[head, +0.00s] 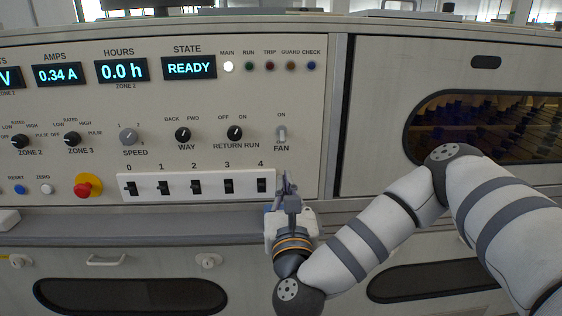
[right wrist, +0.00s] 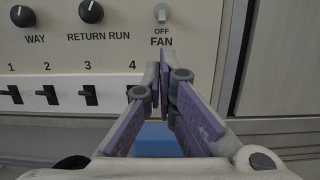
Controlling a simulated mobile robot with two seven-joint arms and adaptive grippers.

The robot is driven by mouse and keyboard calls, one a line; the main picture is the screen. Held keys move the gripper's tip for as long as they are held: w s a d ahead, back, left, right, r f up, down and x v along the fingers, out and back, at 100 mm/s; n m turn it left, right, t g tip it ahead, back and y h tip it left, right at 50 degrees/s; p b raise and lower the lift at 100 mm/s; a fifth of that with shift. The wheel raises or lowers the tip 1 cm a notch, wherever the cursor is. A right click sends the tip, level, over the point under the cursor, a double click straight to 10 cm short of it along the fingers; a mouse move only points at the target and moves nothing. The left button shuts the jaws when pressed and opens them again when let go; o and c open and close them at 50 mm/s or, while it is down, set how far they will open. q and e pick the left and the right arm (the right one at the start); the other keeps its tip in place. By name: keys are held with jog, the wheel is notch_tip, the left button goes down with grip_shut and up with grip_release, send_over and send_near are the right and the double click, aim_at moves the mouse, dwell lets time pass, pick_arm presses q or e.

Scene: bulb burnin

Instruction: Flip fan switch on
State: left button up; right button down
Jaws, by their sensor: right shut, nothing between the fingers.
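The fan switch (head: 281,134) is a small pale toggle on the front panel, with ON printed above it and FAN below. It also shows at the top of the right wrist view (right wrist: 161,13), with OFF printed under it. I cannot tell for certain which way its lever is tipped. My right gripper (head: 287,184) is below the switch, apart from it, at the right end of the white numbered switch strip. In the right wrist view its purple-padded fingers (right wrist: 164,62) are together and empty, pointing at the panel below the FAN label. My left gripper is not in view.
The RETURN RUN knob (head: 235,133) is left of the fan switch. The white strip (head: 146,189) of black rockers runs below, close to my gripper. A red emergency button (head: 83,190) is far left. A ledge (head: 130,230) juts out under the panel. The STATE display (head: 189,67) reads READY.

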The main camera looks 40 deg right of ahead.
aim_at(280, 146)
jog(key=p+x, duration=0.1)
jog(key=x, duration=0.9)
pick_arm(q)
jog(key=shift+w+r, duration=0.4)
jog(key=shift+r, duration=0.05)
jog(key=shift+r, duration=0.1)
pick_arm(e)
jog(key=shift+r, duration=0.1)
jog(key=shift+s+r+g+p, duration=0.15)
jog(key=shift+r+g+p, duration=0.05)
jog(key=shift+g+p, duration=0.15)
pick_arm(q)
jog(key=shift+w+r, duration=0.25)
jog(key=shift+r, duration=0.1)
pick_arm(e)
jog(key=shift+a, duration=0.1)
pick_arm(q)
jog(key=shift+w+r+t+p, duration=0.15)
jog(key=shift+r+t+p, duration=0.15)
jog(key=shift+p, duration=0.05)
pick_arm(e)
jog(key=shift+s+r+g, duration=0.1)
jog(key=shift+g, duration=0.15)
